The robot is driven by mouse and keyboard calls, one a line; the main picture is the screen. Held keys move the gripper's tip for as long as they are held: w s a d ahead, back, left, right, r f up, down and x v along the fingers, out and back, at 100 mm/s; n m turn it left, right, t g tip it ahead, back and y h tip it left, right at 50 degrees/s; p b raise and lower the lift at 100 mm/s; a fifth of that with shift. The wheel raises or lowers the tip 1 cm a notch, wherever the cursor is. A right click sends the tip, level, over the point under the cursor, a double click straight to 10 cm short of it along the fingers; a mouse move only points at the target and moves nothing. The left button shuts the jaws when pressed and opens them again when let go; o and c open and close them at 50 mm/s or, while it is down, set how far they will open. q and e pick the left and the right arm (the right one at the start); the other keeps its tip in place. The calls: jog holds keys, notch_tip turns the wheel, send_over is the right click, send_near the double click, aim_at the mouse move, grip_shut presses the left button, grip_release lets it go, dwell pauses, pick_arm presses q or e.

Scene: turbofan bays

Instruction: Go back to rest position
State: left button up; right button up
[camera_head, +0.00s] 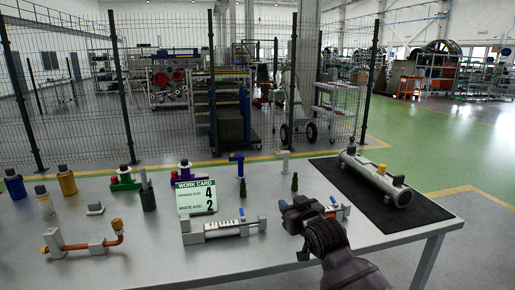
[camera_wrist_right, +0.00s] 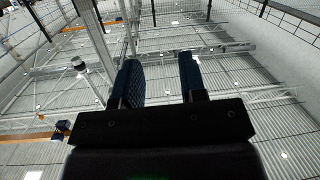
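My right gripper (camera_head: 300,208) is over the front right part of the grey table (camera_head: 350,250), beside a white cylinder unit. In the right wrist view its two dark blue fingers (camera_wrist_right: 160,80) stand apart with nothing between them, and the ceiling fills the background. My left gripper and left arm are out of view.
A work card (camera_head: 196,197) stands mid-table behind a white cylinder unit (camera_head: 222,229). A grey cylinder (camera_head: 376,178) lies on a black mat (camera_head: 400,215) at the right. Bottles and fittings, including a copper-coloured pipe (camera_head: 100,243), stand at the left. A wire fence (camera_head: 165,110) runs behind.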

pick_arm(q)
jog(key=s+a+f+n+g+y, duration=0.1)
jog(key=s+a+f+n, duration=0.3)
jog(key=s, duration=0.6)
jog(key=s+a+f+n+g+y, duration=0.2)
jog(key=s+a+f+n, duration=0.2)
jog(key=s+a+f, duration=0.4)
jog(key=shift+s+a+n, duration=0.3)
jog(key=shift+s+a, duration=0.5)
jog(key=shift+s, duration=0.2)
pick_arm(e)
jog(key=s+d+f+m+g+h, duration=0.1)
jog(key=s+d+f, duration=0.5)
jog(key=s+f, duration=0.4)
jog(key=s+d+f+m+g+h, duration=0.1)
jog(key=s+d+f, duration=0.5)
jog(key=s, duration=1.1)
jog(key=s+d+f+m+g+h, duration=0.1)
jog(key=s+d+f, duration=0.5)
jog(key=s+f, duration=0.8)
jog(key=shift+d+f+m+g+h, duration=0.2)
jog(key=shift+m+g+h, duration=0.2)
jog(key=shift+g+h, duration=0.5)
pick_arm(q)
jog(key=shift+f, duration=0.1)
